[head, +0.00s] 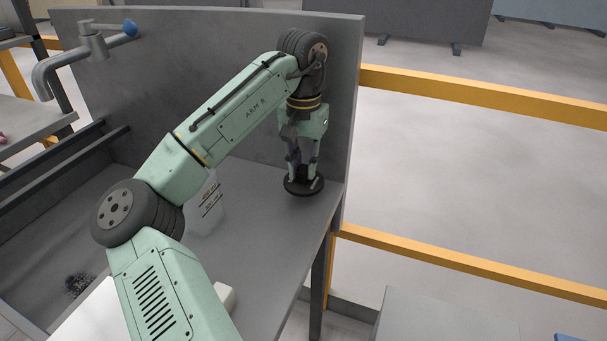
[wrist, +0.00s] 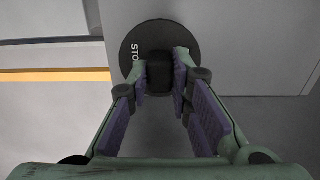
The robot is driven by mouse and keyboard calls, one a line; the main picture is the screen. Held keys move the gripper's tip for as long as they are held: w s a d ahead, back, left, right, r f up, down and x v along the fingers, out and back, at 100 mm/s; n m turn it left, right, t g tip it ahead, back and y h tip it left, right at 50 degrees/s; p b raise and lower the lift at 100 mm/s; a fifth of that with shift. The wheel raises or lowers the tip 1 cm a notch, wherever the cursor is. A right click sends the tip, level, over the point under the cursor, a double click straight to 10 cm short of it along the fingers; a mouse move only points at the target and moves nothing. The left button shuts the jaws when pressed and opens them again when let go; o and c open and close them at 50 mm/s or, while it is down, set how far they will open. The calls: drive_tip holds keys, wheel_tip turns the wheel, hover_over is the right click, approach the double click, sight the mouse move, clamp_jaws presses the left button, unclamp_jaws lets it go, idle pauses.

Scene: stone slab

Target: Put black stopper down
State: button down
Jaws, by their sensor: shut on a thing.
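The black stopper (head: 303,187) is a flat round disc with an upright block-shaped grip on top. It is at the far right end of the grey slab (head: 270,238), near the back panel. My gripper (head: 304,172) points down and is shut on the stopper's grip. In the wrist view the stopper (wrist: 130,58) shows white lettering, partly hidden, and my gripper's fingers (wrist: 160,75) stand on both sides of its grip. The disc is close to the slab; I cannot tell whether it touches.
A translucent labelled container (head: 208,212) stands on the slab left of the stopper, partly behind my arm. A sink basin with a drain (head: 80,284) and a tap (head: 85,50) are at the left. A grey panel (head: 210,85) rises behind. The slab's right edge is close to the stopper.

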sight(304, 168)
drive_tip(key=shift+f, duration=1.75)
drive_tip(key=shift+f, duration=0.1)
drive_tip(key=c, duration=1.4)
unclamp_jaws()
drive_tip(key=shift+c, duration=0.2)
wheel_tip(304, 168, up, 12)
drive_tip(key=shift+r, duration=0.1)
